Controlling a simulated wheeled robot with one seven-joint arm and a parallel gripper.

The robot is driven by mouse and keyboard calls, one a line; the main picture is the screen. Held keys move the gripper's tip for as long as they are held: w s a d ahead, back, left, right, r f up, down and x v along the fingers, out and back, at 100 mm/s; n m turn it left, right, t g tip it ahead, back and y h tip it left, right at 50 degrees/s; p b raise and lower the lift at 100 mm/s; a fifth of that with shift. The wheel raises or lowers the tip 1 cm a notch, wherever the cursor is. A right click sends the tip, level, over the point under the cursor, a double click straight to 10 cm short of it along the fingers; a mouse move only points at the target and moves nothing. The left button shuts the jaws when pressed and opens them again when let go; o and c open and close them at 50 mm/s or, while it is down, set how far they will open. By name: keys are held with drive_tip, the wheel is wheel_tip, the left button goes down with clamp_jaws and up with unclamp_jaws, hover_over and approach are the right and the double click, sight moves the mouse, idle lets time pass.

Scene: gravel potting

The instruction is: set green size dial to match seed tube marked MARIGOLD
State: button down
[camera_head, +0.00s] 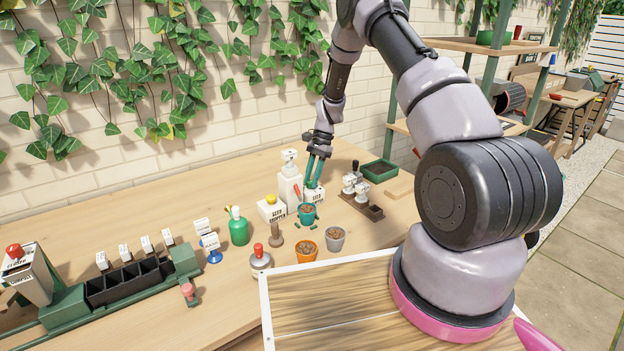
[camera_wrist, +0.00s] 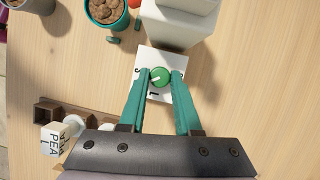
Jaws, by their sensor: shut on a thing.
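The green size dial (camera_wrist: 160,77) sits on a white plate (camera_wrist: 158,62) in the wrist view. The plate bears black marks; an L shows at the lower edge, the others are partly covered. A pale pointer line shows on the dial; its exact setting is hard to tell. My gripper (camera_wrist: 160,78) has its teal fingers shut on the dial's two sides; it also shows in the head view (camera_head: 313,186). Seed tubes with white tops (camera_head: 349,183) stand in a brown rack (camera_head: 375,211). One label (camera_wrist: 56,141) reads PEA; I cannot read MARIGOLD on any.
A tall white block (camera_wrist: 180,22) stands beside the dial plate. A teal pot of brown pellets (camera_wrist: 106,12) is close by. The table's back left is clear.

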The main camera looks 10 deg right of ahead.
drive_tip(key=shift+n+h, duration=0.3)
drive_tip(key=shift+n, duration=0.5)
drive_tip(key=shift+g, duration=0.3)
drive_tip(key=c, duration=0.6)
unclamp_jaws()
drive_tip(key=v, duration=1)
drive_tip(key=shift+r, duration=0.4)
drive_tip(key=shift+w+d, duration=0.1)
drive_tip(key=shift+w, duration=0.05)
